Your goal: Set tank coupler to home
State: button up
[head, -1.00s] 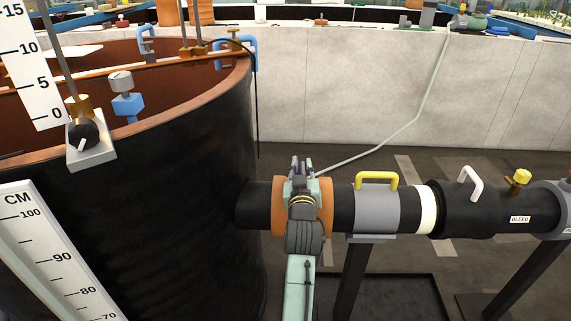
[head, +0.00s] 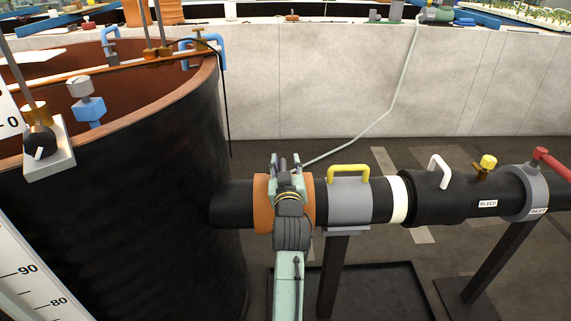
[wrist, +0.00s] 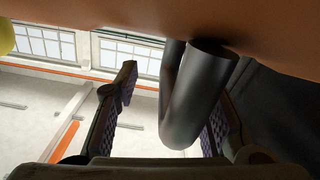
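An orange collar (head: 262,205), which I take for the tank coupler, sits around the black pipe beside the big black tank (head: 130,190). In the wrist view its orange surface (wrist: 285,30) fills the top. A dark grey bar-like handle (wrist: 192,105) stands out from it. My gripper (head: 285,162) is at the collar in the head view, with the arm covering the collar's middle. In the wrist view my gripper (wrist: 178,105) is open with its fingers on either side of the handle. A gap shows between the left finger and the handle; contact on the right is unclear.
Right of the collar are a grey clamp with a yellow handle (head: 348,172), a cream ring (head: 399,200), a white handle (head: 440,170), a brass bleed valve (head: 487,163) and a red lever (head: 552,165). Dark posts (head: 333,275) support the pipe. A pale wall (head: 300,90) stands behind.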

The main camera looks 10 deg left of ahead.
jog(key=shift+a+f, duration=0.1)
jog(key=shift+s, duration=0.2)
jog(key=v, duration=1.1)
jog(key=shift+s, duration=0.3)
